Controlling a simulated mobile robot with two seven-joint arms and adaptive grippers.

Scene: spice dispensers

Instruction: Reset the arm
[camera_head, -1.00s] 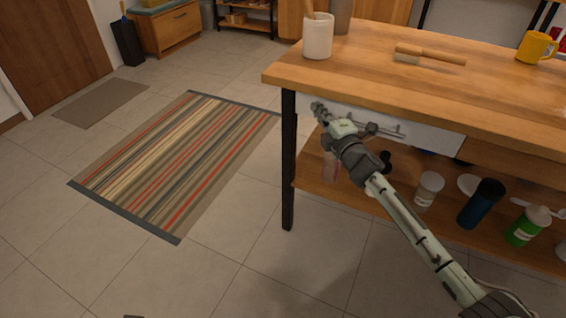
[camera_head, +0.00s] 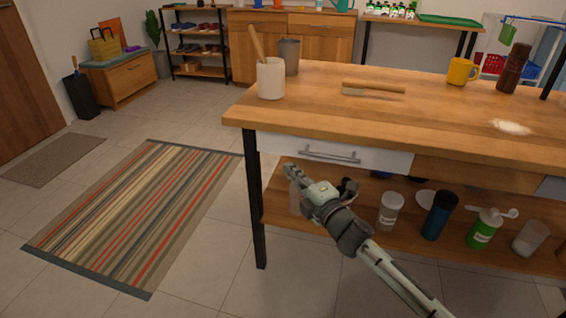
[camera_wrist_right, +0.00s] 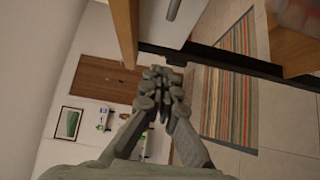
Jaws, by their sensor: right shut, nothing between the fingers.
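My right arm comes in from the lower right in the head view. Its gripper (camera_head: 290,172) is in front of the table, below the white drawer (camera_head: 335,152), near the left end of the lower shelf. In the right wrist view the gripper's fingers (camera_wrist_right: 163,78) are together with nothing held between them. The table's dark leg and wooden edge show close by the fingers in that view. My left gripper does not show in either view.
The wooden table (camera_head: 430,103) carries a cream cup (camera_head: 271,80), a brush (camera_head: 375,88) and a yellow mug (camera_head: 459,71). Its lower shelf holds a white-lidded jar (camera_head: 390,210), a blue bottle (camera_head: 437,216) and a green bottle (camera_head: 484,228). Open floor and a striped rug (camera_head: 140,215) lie left.

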